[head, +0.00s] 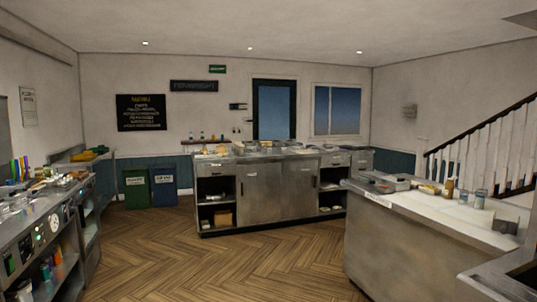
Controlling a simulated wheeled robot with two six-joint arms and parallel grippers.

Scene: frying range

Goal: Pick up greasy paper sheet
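I cannot make out a greasy paper sheet for certain in the head view. Small pale items lie on the middle steel counter (265,193), on the right counter (437,206) and on the left range (40,222), but they are too small to tell apart. Neither of my grippers shows in this view.
The herringbone wood floor (190,262) is clear between the counters. A green bin (136,189) and a blue bin (164,187) stand at the back wall. A dark door (273,110) is behind the middle counter. Stairs (490,150) rise at the right.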

